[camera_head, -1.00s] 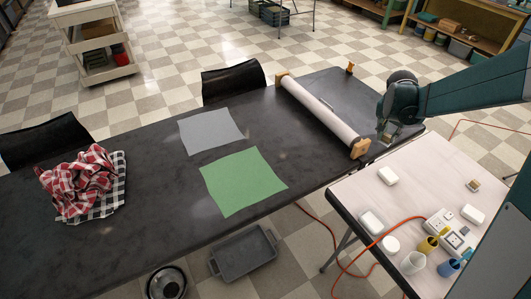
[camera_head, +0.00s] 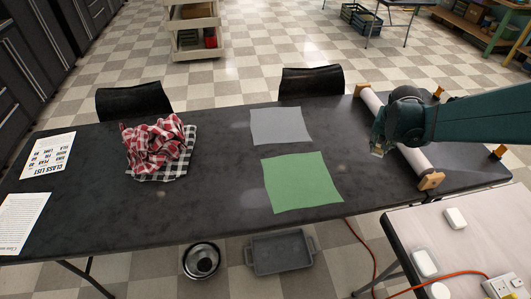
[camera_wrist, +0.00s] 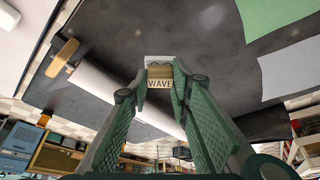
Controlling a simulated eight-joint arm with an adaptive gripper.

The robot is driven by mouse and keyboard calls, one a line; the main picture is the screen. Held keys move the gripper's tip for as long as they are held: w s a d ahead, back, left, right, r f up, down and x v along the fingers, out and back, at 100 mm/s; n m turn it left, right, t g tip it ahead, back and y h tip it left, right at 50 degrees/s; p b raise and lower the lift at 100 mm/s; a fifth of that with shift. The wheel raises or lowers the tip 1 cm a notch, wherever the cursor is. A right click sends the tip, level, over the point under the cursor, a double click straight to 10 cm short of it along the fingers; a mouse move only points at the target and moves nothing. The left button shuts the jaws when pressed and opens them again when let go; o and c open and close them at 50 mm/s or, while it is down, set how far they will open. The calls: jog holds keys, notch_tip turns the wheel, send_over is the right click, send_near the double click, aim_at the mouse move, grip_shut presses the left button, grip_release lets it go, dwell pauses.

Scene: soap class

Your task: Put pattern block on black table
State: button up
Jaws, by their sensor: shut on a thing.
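My gripper (camera_wrist: 160,70) is shut on the pattern block (camera_wrist: 160,82), a small tan block marked "WAVE", at its fingertips in the wrist view. In the head view my gripper (camera_head: 378,148) hangs over the right part of the black table (camera_head: 220,210), just left of the paper roll. The block is only a tiny, partly hidden shape there. It appears held above the tabletop; its exact height is hard to tell.
A white paper roll (camera_head: 408,150) with wooden ends lies across the table. Green (camera_head: 300,182) and grey (camera_head: 280,127) sheets and a checked cloth (camera_head: 155,145) lie left. Bare tabletop lies between sheets and roll. A pale table (camera_head: 455,245) stands front right.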

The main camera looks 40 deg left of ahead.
jog(key=s+a+n+y, duration=0.1)
jog(key=s+a+n, duration=0.1)
jog(key=s+a, duration=0.5)
jog(key=s+a+n+g+y, duration=0.1)
jog(key=s+a+n, duration=0.15)
jog(key=a, duration=0.75)
jog(key=s+a+n+y, duration=0.1)
jog(key=s+a+n, duration=0.1)
jog(key=s+a, duration=0.5)
jog(key=s+a+n+g, duration=0.2)
jog(key=s+a+n, duration=0.4)
jog(key=s+a, duration=1.2)
jog(key=shift+y, duration=0.3)
jog(key=shift+w+d+x, duration=0.1)
jog(key=shift+w+x, duration=0.05)
jog(key=shift+x, duration=0.65)
jog(key=shift+w+d+x, duration=0.15)
jog(key=shift+x, duration=0.6)
jog(key=shift+w+d+x, duration=0.1)
jog(key=shift+w+x, duration=0.05)
jog(key=shift+x, duration=0.65)
jog(key=shift+f, duration=0.1)
jog(key=b, duration=0.2)
send_near(237, 179)
jog(key=shift+w+a+f, duration=0.15)
jog(key=shift+w+a, duration=0.1)
jog(key=shift+a, duration=0.3)
jog(key=shift+f+b, duration=0.4)
jog(key=shift+f, duration=1.45)
